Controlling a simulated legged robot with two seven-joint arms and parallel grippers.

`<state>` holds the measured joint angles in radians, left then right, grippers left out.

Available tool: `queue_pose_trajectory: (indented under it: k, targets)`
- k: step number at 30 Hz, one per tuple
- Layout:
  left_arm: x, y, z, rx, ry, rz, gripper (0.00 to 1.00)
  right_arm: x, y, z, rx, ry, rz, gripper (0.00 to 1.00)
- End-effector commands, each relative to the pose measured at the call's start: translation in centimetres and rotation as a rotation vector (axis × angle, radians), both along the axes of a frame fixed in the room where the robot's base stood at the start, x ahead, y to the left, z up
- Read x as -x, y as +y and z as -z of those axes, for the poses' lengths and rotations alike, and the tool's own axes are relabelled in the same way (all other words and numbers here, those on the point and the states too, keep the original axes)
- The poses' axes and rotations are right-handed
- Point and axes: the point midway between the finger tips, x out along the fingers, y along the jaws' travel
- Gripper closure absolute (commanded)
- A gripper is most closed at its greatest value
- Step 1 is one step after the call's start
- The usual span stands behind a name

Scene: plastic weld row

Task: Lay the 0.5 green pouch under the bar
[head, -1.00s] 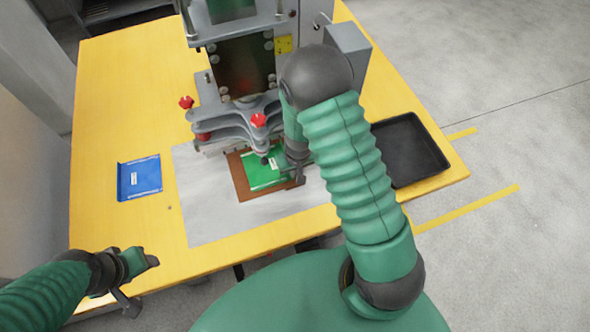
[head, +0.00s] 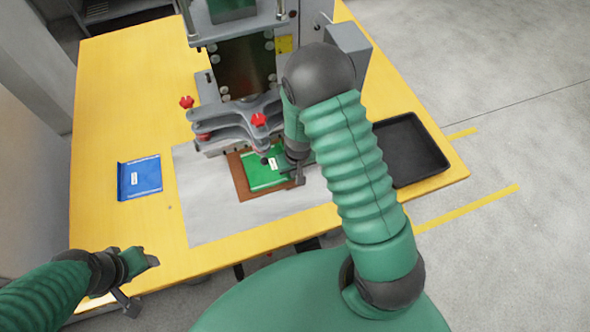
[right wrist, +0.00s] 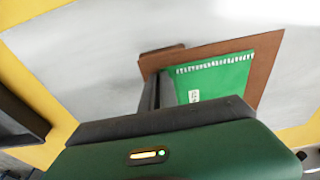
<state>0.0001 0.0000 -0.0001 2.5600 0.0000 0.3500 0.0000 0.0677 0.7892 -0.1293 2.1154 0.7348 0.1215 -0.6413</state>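The green pouch (head: 258,178), with a small white label, lies flat on a brown pad (head: 243,188) in front of the grey press bar (head: 228,130). Its far edge is close to the bar; I cannot tell whether it reaches underneath. It also shows in the right wrist view (right wrist: 222,82), with a white toothed strip along one side. My right gripper (head: 292,170) is low at the pouch's right edge. Its fingers overlap that edge, and whether they pinch it is unclear. My left gripper (head: 138,281) is empty and open at the table's front left edge.
A blue pouch (head: 139,178) lies on the yellow table (head: 110,90) at left. A black tray (head: 410,150) stands at right. Red knobs (head: 259,120) stick out of the press above the pouch. The grey sheet (head: 205,215) is clear in front.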

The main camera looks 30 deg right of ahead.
Motion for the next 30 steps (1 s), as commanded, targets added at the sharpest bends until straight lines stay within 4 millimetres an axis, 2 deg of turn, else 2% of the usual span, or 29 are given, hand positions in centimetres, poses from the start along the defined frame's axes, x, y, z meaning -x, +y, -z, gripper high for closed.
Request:
queue_pose_trajectory:
  k: [13,19,30]
  targets:
    - [0.0,-0.01,0.09,0.0,0.0,0.0,0.47,-0.01,-0.02,0.15,0.0,0.0,0.001,1.0]
    - [0.0,0.0,0.09,0.0,0.0,0.0,0.47,0.0,-0.02,0.15,0.0,0.0,0.0,0.72]
    - [0.0,0.0,-0.17,0.0,0.0,0.0,0.47,0.0,-0.02,-0.13,0.0,0.0,0.0,0.71]
